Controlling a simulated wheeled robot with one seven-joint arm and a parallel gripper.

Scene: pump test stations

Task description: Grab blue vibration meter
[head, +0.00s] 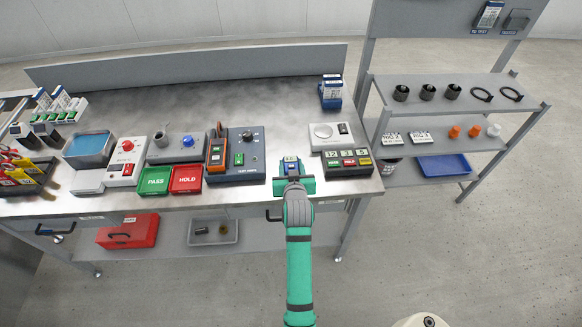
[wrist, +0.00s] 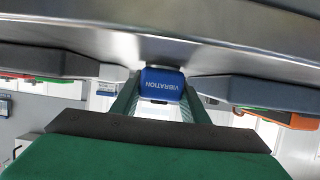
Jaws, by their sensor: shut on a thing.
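The blue vibration meter (head: 291,168) is between the fingers of my gripper (head: 293,178), over the front edge of the steel bench in the head view. In the wrist view the meter (wrist: 162,85) shows its blue end with the word VIBRATION. The two green fingers of my gripper (wrist: 160,100) are shut on it, one on each side. I cannot tell from these views whether the meter still touches the bench top.
On the steel bench (head: 270,100), a grey test unit (head: 250,137) stands left of my gripper and a scale with a button panel (head: 348,160) right of it. Green PASS (head: 154,181) and red HOLD (head: 187,179) trays lie further left. A shelf rack (head: 440,105) stands at the right.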

